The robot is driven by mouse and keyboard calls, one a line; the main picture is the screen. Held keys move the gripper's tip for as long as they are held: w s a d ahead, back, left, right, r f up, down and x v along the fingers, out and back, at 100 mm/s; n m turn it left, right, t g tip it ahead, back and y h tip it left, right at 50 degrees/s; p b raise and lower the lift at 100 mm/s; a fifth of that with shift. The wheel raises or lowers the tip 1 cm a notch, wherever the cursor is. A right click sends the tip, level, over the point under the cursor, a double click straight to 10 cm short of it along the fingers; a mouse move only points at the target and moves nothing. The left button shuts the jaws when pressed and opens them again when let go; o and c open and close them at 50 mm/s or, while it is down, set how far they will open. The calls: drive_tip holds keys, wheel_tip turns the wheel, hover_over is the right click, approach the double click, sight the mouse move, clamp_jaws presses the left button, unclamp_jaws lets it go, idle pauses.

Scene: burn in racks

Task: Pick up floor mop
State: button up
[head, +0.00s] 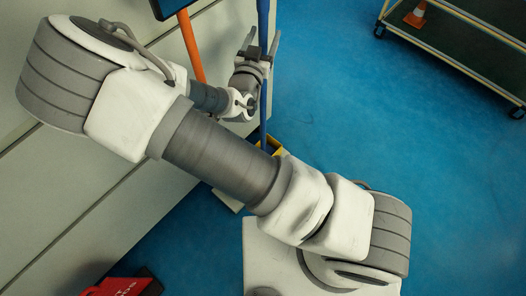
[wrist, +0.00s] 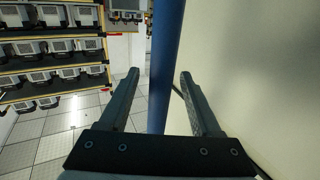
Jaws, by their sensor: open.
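A long blue pole (head: 263,22), which looks like the handle of the floor mop, stands close to the pale wall in the head view. Its lower part shows below my wrist, and its foot is by a yellow item (head: 271,146), partly hidden by my arm. My gripper (head: 263,42) is open, with one finger on each side of the pole in the picture. In the wrist view the blue pole (wrist: 165,60) runs between the fingers of my gripper (wrist: 158,75), with gaps on both sides. The mop head cannot be made out.
An orange pole (head: 190,45) with a dark blue-edged piece on top leans near the wall, left of my gripper. A red item (head: 125,286) lies bottom left. The blue floor between is clear.

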drive_tip(key=shift+x, duration=1)
clamp_jaws()
